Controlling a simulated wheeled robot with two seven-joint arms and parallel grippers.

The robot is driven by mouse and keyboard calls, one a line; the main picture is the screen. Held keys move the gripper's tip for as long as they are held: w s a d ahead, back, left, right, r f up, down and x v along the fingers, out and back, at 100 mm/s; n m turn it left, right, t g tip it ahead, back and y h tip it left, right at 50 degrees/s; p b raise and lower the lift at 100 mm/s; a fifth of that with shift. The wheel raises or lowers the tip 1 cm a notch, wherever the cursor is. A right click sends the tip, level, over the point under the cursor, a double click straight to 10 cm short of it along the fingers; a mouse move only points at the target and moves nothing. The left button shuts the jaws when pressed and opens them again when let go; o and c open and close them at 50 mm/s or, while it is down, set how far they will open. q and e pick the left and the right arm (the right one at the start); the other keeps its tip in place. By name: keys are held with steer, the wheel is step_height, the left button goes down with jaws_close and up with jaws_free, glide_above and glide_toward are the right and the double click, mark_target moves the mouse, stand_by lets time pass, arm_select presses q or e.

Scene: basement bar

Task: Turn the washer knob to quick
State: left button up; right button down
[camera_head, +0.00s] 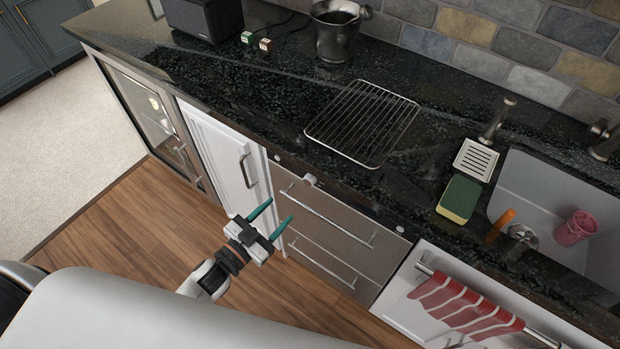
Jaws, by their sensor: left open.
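The appliance under the counter has a stainless front (335,215) with two bar handles. A small light knob (310,180) sticks out at its upper left, just below the counter edge. Its markings are too small to read. A tiny light spot (400,229) shows at the upper right of the same front. My left gripper (281,211) is open and empty, with two green fingers pointing up and right. In the picture it is below and left of the knob, apart from it. My right gripper is not in view.
A white cabinet door (222,150) with a metal handle is left of the appliance. A wire rack (363,122) lies on the black counter above. A red striped towel (465,307) hangs at the right, below the sink (540,185). The wooden floor (150,240) is clear.

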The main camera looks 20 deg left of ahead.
mark_target(307, 182)
arm_select(q)
steer(key=p+x, duration=0.1)
steer(key=x, duration=0.9)
steer(key=shift+w+d, duration=0.15)
steer(key=shift+w, duration=0.2)
steer(key=shift+c, duration=0.5)
steer(key=c, duration=0.9)
